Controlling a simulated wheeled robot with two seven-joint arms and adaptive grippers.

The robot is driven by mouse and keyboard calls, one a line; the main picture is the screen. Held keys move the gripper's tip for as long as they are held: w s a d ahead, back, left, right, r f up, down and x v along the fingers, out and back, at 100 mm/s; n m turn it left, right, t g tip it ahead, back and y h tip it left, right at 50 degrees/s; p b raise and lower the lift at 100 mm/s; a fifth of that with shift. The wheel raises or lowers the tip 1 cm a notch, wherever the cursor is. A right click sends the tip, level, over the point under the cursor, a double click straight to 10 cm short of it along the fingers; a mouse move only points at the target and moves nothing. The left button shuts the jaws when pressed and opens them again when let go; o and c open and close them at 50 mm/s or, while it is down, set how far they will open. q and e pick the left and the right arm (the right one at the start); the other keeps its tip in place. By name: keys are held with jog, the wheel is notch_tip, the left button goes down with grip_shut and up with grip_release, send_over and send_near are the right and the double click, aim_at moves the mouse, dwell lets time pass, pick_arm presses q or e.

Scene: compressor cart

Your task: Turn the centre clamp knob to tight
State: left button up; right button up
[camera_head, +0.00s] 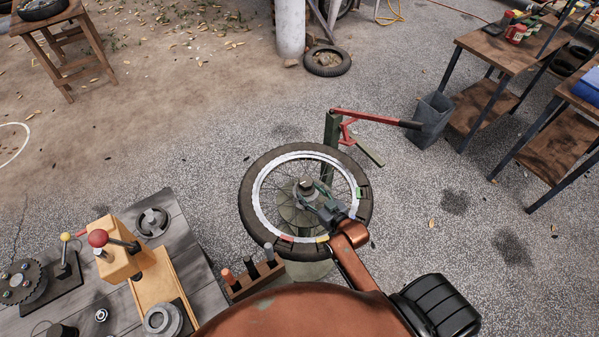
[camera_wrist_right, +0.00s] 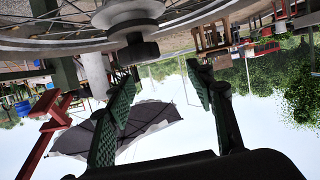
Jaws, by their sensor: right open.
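The centre clamp knob (camera_head: 306,186) is a dark round cap at the hub of a spoked wheel (camera_head: 262,205), which lies flat on a stand. In the right wrist view the dark knob (camera_wrist_right: 135,52) sticks out below a grey hub disc (camera_wrist_right: 128,14). My right gripper (camera_head: 309,194) reaches over the wheel from the front right, with its fingers at the hub. In the right wrist view its green ridged fingers (camera_wrist_right: 160,72) are apart with nothing between them. The knob is just beyond the tips, nearer the left finger. Contact cannot be told. My left gripper is not in view.
A green post with a red lever (camera_head: 365,117) stands at the wheel's far right edge. A grey workbench (camera_head: 190,255) with knobbed fixtures is at lower left. A small rack with coloured handles (camera_head: 255,275) sits near the wheel's front. Wooden tables (camera_head: 500,50) stand at right.

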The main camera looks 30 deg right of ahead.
aim_at(310, 188)
jog(key=w+r+t, duration=0.1)
jog(key=w+d+r+t, duration=0.1)
jog(key=w+r, duration=0.1)
jog(key=w+d+r+m+t+h, duration=0.1)
jog(key=w, duration=0.1)
jog(key=shift+d+r+t, duration=0.2)
jog(key=shift+d+t, duration=0.05)
jog(key=shift+t, duration=0.05)
notch_tip(310, 188, down, 8)
jog(key=shift+w+f+b, duration=0.1)
jog(key=shift+f+b, duration=0.15)
jog(key=shift+b, duration=0.95)
jog(key=w, duration=0.6)
jog(key=shift+w+r, duration=0.1)
jog(key=shift+r, duration=0.3)
jog(key=shift+w+d+b, duration=0.1)
jog(key=shift+w+b, duration=0.2)
jog(key=shift+w, duration=0.35)
jog(key=shift+c, duration=0.2)
jog(key=shift+f, duration=0.1)
jog(key=c, duration=1.2)
